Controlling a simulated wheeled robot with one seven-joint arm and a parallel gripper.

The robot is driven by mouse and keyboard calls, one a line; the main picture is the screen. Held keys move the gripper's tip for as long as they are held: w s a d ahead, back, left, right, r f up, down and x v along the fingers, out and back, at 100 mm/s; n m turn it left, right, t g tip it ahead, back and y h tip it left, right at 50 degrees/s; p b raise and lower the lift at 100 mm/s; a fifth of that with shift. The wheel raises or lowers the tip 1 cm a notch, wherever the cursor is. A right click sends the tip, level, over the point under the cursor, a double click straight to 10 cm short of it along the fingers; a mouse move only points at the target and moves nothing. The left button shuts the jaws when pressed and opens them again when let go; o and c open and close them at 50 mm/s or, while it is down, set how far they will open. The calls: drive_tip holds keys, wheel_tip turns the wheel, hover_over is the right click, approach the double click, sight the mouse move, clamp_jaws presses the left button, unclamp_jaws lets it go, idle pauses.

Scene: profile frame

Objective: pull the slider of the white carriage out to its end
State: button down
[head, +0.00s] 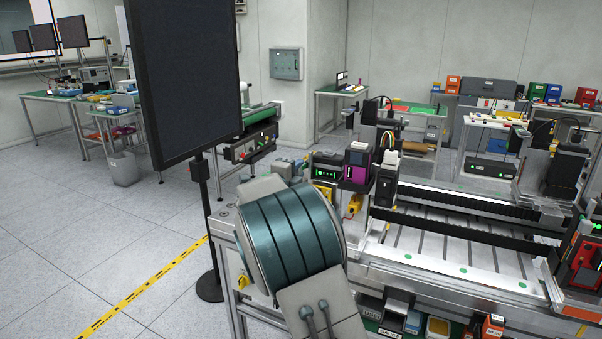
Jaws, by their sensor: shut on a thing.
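My arm (290,235) fills the lower middle of the head view, with a teal banded joint and grey links. My gripper is not visible; the arm likely hides it. A profile frame (440,262) with grey slotted plates and dark rails stands right of the arm. A small carriage with a white top (388,162) and a black lower body sits at the left end of the rails. I cannot tell for sure that it is the white carriage of the task. No slider can be made out.
A black screen (185,75) on a stand rises at left. A purple and black module (357,165) stands beside the carriage. A red and black unit (583,250) is at the right edge. Bins (395,318) sit below the frame. Floor left of the yellow line (150,285) is clear.

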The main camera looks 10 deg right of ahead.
drive_tip(key=shift+a, duration=0.1)
drive_tip(key=c, duration=1.2)
unclamp_jaws()
drive_tip(key=shift+s+a, duration=0.1)
drive_tip(key=b+v, duration=0.2)
drive_tip(key=v, duration=1.1)
drive_tip(key=shift+s+a+b, duration=0.25)
drive_tip(key=shift+s+b, duration=0.05)
drive_tip(key=shift+s, duration=0.05)
